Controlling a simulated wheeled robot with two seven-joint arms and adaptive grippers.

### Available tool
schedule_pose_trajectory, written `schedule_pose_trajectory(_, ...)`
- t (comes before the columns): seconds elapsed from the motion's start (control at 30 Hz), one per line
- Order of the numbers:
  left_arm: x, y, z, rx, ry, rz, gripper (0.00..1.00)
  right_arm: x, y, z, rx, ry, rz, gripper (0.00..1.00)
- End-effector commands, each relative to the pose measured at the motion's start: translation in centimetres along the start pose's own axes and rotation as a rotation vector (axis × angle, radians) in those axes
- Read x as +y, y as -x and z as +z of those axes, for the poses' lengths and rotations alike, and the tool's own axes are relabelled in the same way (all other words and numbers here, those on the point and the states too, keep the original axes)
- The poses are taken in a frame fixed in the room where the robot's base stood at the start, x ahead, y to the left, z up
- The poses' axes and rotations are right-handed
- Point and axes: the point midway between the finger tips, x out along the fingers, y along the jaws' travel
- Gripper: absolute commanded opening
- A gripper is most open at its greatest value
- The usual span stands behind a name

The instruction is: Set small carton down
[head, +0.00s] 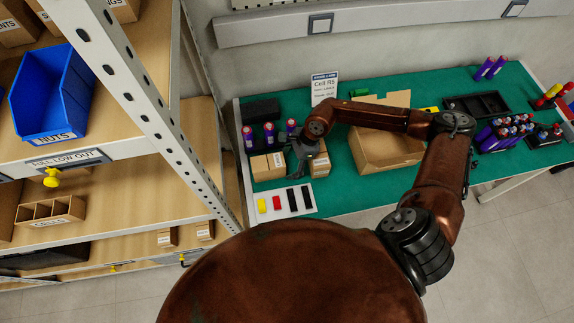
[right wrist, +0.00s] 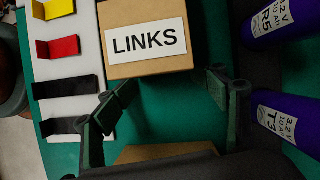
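One small carton (head: 268,166) sits on the green tabletop beside the white card. Its face reads LINKS in the right wrist view (right wrist: 148,40). A second small carton (head: 320,165) stands to its right; only a strip of it (right wrist: 165,153) shows at the bottom of the right wrist view, the rest hidden by my gripper. My right gripper (right wrist: 170,90) is open, its fingers spread with green tabletop visible between them. In the head view my right gripper (head: 300,155) is low between the two cartons, partly covering the second one. My left gripper is out of view.
A white card (head: 286,213) with yellow, red and black pieces lies at the front edge. Purple cells (head: 269,135) stand behind the cartons. An open cardboard box (head: 385,160) is to the right. A shelf rack (head: 150,115) rises at the left.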

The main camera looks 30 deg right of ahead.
Motion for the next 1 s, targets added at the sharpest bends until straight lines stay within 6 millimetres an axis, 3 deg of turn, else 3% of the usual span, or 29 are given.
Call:
schedule_pose_trajectory(0.03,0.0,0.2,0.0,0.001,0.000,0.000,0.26,0.2,0.0,-0.7,0.015,-0.006,0.006,0.62)
schedule_pose_trajectory(0.17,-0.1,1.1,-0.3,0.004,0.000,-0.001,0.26,0.1,1.5,0.0,0.013,-0.004,0.003,0.62)
schedule_pose_trajectory(0.6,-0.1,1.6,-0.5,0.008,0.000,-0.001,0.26,-0.1,10.6,0.3,0.006,0.000,-0.001,0.62)
schedule_pose_trajectory(0.8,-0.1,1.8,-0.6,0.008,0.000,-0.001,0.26,-0.1,12.7,0.4,0.005,0.002,0.000,0.62)
schedule_pose_trajectory(1.0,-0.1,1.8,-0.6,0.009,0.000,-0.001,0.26,-0.1,13.1,0.4,0.003,0.002,0.001,0.62)
